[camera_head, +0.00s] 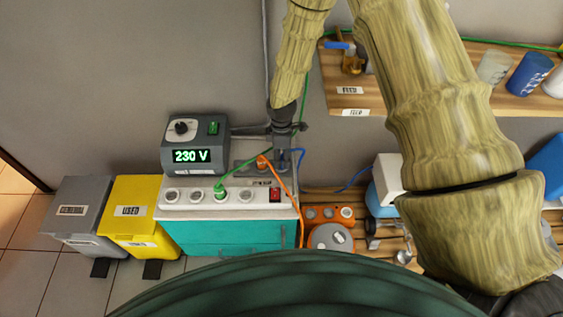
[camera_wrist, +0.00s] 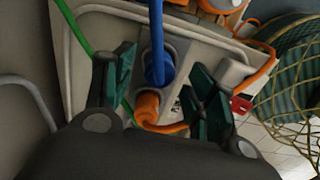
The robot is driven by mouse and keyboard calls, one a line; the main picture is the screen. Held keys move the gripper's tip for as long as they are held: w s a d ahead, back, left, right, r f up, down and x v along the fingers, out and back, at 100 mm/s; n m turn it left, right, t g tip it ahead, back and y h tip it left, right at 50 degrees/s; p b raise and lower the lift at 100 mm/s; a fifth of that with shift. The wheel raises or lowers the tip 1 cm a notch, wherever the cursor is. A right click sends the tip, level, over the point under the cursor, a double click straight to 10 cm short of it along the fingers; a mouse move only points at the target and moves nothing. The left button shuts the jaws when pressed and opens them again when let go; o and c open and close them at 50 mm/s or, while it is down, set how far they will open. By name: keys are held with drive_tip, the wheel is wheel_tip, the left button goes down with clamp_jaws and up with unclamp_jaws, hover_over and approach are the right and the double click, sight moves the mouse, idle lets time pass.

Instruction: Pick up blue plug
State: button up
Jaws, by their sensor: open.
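The blue plug (camera_wrist: 156,72) with its blue cable is in the middle of the wrist view, seated at a pale socket plate. My gripper (camera_wrist: 163,78) is open, with one green-padded finger on each side of the blue plug. I see no clear contact; the exact gap is hard to judge. An orange plug (camera_wrist: 148,106) is just below the blue one, also between the fingers. In the head view my gripper (camera_head: 280,132) is above the back right of the white socket strip (camera_head: 180,208).
A grey box reading 230 V (camera_head: 190,155) stands left of my gripper. A green plug (camera_head: 220,190) sits in the strip, and a red switch (camera_head: 275,195) is at its right. Orange and green cables run close by. A wooden shelf (camera_head: 430,85) is at the upper right.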

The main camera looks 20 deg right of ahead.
drive_tip(key=shift+f, duration=0.95)
drive_tip(key=shift+c, duration=0.4)
drive_tip(key=c, duration=1.1)
drive_tip(key=shift+r, duration=0.1)
drive_tip(key=shift+r, duration=0.6)
wheel_tip(320, 180, up, 2)
drive_tip(key=shift+r, duration=0.25)
drive_tip(key=s+r, duration=0.1)
drive_tip(key=s, duration=1.5)
drive_tip(key=shift+a, duration=0.35)
drive_tip(key=shift+w+r, duration=0.1)
drive_tip(key=shift+r, duration=0.05)
